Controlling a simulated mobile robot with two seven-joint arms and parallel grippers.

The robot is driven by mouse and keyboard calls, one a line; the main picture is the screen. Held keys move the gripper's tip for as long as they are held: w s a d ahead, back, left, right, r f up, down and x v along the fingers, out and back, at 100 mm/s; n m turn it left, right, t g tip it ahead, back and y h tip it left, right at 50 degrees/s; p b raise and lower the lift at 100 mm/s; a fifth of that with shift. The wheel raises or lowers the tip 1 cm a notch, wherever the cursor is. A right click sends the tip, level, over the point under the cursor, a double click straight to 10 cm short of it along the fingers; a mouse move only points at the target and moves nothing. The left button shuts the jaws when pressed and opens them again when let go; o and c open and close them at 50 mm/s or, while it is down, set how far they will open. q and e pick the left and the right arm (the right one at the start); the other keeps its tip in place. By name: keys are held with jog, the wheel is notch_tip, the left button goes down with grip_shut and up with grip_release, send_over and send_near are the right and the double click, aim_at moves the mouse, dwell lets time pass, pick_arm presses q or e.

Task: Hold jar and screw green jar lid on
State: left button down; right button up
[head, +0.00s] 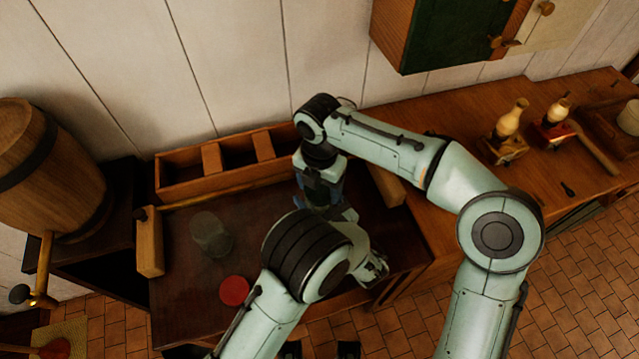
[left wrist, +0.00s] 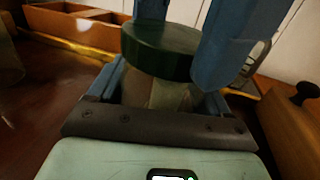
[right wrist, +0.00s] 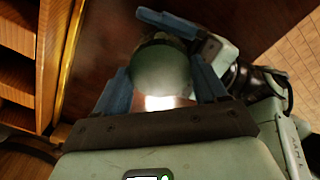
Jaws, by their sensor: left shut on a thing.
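The jar (left wrist: 165,94), clear glass, stands between the fingers of my left gripper (left wrist: 160,80), which is shut on it. The dark green lid (left wrist: 158,50) sits on top of the jar and looks about level; whether its thread is engaged cannot be seen. The lid also shows as a round green disc in the right wrist view (right wrist: 161,70). My right gripper (right wrist: 161,64) points down from above, one finger on each side of the lid; whether the fingers press on it cannot be told. In the head view the arms mostly hide the jar.
Another glass jar (head: 211,234) and a red lid (head: 234,290) lie to the left on the dark worktop (head: 180,290). A divided wooden box (head: 215,176) runs along the back. A barrel (head: 45,170) stands far left.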

jog(key=m, duration=1.4)
jog(key=shift+m, duration=0.3)
jog(key=m, duration=1.1)
jog(key=shift+m, duration=0.4)
jog(key=m, duration=0.4)
jog(key=o, duration=1.2)
jog(key=shift+c, duration=0.2)
jog(key=shift+r, duration=2.2)
jog(key=shift+c, duration=0.4)
